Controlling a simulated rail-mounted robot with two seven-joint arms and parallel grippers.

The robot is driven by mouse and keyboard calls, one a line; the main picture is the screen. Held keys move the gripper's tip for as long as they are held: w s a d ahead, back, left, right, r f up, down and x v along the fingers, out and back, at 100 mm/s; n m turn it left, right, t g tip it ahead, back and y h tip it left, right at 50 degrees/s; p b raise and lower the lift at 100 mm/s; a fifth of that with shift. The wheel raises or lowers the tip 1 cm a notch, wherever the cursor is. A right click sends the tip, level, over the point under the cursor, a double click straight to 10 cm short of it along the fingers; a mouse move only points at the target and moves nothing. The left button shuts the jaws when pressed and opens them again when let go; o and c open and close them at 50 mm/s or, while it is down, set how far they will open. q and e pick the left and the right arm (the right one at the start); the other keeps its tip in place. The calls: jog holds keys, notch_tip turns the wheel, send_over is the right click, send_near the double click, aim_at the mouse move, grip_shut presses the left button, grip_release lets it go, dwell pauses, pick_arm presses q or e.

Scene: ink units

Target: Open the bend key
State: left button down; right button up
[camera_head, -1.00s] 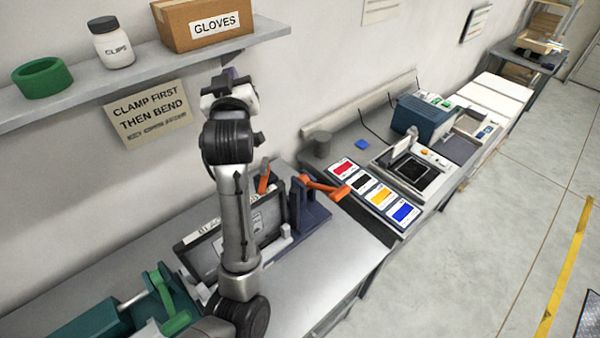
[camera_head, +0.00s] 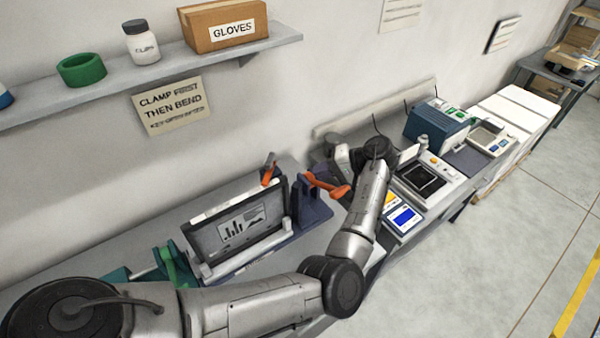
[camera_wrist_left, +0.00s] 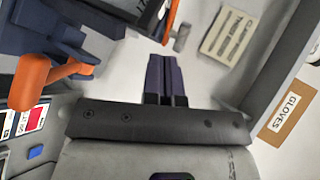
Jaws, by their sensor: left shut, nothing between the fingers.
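No thing here carries a legible "bend key" label. A dark-framed panel with a chart on its face (camera_head: 240,222) stands tilted on the bench. Right beside it is a dark blue bracket (camera_head: 308,205) with an orange handle (camera_head: 325,186) pointing right; the handle also shows at the left of the left wrist view (camera_wrist_left: 38,84). A second orange lever (camera_head: 269,170) rises behind the panel. My left gripper (camera_wrist_left: 163,58) is shut and empty, its dark fingers together in free space. In the head view my left arm reaches past the bracket's right side and hides most of the gripper. My right gripper is out of view.
A green clamp (camera_head: 172,265) is at the bench's left, partly behind my arm. Ink cards, the blue one (camera_head: 405,217) clearest, lie right of my wrist, near a teal machine (camera_head: 436,128). Above is a shelf (camera_head: 190,65) with a gloves box (camera_head: 222,26).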

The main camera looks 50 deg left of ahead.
aim_at(270, 177)
pick_arm(q)
jog(key=shift+s+a+r+p+x, duration=0.25)
jog(key=shift+p+x, duration=0.55)
jog(key=shift+x, duration=1.35)
jog(key=shift+w+a+r+p+x, duration=0.1)
jog(key=shift+r+p+x, duration=0.45)
jog(key=shift+x, duration=1.65)
jog(key=shift+s+a+r+p+x, duration=0.1)
jog(key=shift+p+x, duration=0.95)
jog(key=shift+x, duration=1.1)
